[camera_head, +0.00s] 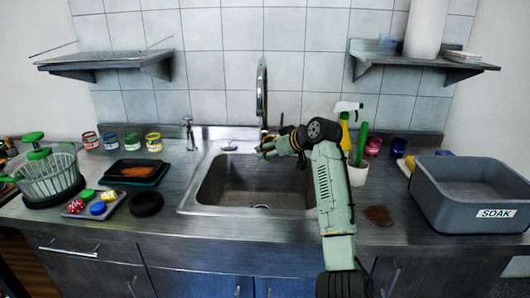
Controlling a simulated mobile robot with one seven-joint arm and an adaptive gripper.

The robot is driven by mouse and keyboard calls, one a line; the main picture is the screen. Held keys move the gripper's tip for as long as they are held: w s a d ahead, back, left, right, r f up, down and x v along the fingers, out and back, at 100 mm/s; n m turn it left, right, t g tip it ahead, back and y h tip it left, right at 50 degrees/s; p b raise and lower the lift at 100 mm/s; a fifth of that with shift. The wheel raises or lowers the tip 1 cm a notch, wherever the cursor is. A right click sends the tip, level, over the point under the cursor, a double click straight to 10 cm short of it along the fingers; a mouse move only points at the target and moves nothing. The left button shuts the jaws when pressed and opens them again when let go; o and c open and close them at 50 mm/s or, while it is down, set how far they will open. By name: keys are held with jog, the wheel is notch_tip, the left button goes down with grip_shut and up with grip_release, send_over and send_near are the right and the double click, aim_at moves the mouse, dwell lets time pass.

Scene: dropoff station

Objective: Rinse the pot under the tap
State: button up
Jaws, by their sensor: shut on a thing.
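My gripper (266,151) is over the back of the sink basin, in front of the foot of the tap, with its fingers toward the left. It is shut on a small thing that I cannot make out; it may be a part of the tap. The tap (262,88) is a tall metal spout behind the sink (186,205). No water shows from it. The basin looks empty apart from its drain. I cannot make out a pot in this view.
At right are a spray bottle (346,120), a white cup (357,174), a brown patch (378,215) and a grey SOAK tub (455,213). Shelves hang above both sides.

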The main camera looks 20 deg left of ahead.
jog(key=shift+s, duration=0.1)
dwell(0.3)
jog(key=shift+s+a, duration=0.3)
jog(key=shift+s, duration=0.05)
jog(key=shift+d, duration=0.1)
jog(key=s+d+b, duration=0.1)
jog(key=s+d, duration=0.3)
jog(key=d, duration=0.2)
jog(key=shift+d, duration=0.35)
dwell(0.4)
jog(key=shift+s, duration=0.1)
dwell(1.0)
jog(key=p+v, duration=0.1)
jog(key=v, duration=0.5)
jog(key=shift+r, duration=0.4)
